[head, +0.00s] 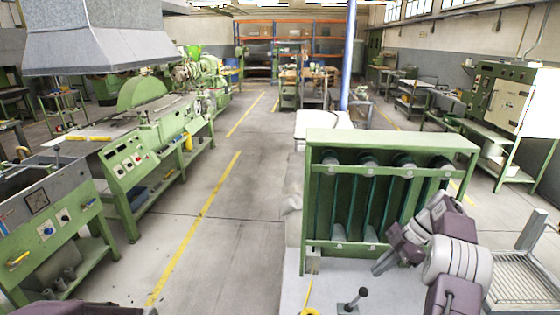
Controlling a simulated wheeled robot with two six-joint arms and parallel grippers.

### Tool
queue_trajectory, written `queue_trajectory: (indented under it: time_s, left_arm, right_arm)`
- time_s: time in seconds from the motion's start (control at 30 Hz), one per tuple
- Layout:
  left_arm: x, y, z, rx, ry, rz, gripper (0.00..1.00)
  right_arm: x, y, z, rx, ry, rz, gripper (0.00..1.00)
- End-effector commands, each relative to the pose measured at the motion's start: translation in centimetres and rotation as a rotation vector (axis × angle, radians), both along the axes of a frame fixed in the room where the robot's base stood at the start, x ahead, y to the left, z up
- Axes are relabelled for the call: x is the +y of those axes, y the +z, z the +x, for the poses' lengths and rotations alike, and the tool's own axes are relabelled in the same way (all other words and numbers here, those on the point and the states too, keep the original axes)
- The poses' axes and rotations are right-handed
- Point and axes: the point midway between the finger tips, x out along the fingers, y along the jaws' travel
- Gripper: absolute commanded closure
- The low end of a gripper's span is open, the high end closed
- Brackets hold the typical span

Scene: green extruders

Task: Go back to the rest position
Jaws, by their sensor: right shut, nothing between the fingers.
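My right gripper (380,267) is at the lower right of the head view, at the end of my grey and purple right arm. It is shut and empty. It points left and down, in front of the lower part of a green metal rack (391,138) with upright dark tubes. I cannot tell whether it touches the rack. Of my left arm only a purple piece shows at the bottom left edge. My left gripper is out of view.
A pale surface with a black-knobbed lever (351,300) lies below the right gripper. A wire tray (524,281) is at the right edge. Green extruder machines (128,165) line the left side. A grey aisle with yellow lines (203,207) is clear in the middle.

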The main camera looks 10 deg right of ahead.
Motion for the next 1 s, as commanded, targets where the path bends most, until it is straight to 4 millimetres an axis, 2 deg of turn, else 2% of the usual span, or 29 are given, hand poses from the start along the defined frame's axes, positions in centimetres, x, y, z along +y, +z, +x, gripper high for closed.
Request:
queue_trajectory:
  time_s: [0.1,0.17,0.23,0.33,0.47,0.5,0.57,0.63,0.7,0.8,0.87,1.0]
  left_arm:
    - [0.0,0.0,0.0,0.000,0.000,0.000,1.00]
    - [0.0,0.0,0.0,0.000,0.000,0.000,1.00]
    - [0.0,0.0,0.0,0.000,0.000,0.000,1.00]
    - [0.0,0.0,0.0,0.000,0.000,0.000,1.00]
    - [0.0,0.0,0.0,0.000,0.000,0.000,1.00]
    - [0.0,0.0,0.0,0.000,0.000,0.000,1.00]
    - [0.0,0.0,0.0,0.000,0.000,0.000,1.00]
    - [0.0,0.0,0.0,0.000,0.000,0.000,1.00]
    - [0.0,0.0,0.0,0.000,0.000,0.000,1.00]
    - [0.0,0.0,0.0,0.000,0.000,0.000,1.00]
    - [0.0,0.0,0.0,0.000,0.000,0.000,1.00]
    - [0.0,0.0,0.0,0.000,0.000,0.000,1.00]
  right_arm:
    - [3.8,3.5,1.8,-0.060,0.096,-0.041,1.00]
    - [7.0,5.1,1.6,-0.064,0.161,-0.046,1.00]
    - [10.8,6.3,0.3,-0.050,0.241,-0.058,1.00]
    - [15.4,6.6,-2.2,0.001,0.264,-0.109,1.00]
    - [19.5,5.2,-6.7,0.114,0.119,-0.218,1.00]
    - [20.3,4.3,-8.4,0.153,0.038,-0.261,1.00]
    - [21.1,2.7,-11.2,0.209,-0.117,-0.329,1.00]
    - [21.2,0.4,-14.6,0.267,-0.351,-0.399,1.00]
    - [20.5,-1.9,-17.2,0.310,-0.612,-0.439,1.00]
    - [19.1,-4.6,-19.7,0.367,-0.979,-0.446,1.00]
    - [18.6,-5.6,-20.1,0.387,-1.162,-0.426,1.00]
    - [18.4,-5.7,-18.0,0.384,-1.456,-0.321,1.00]
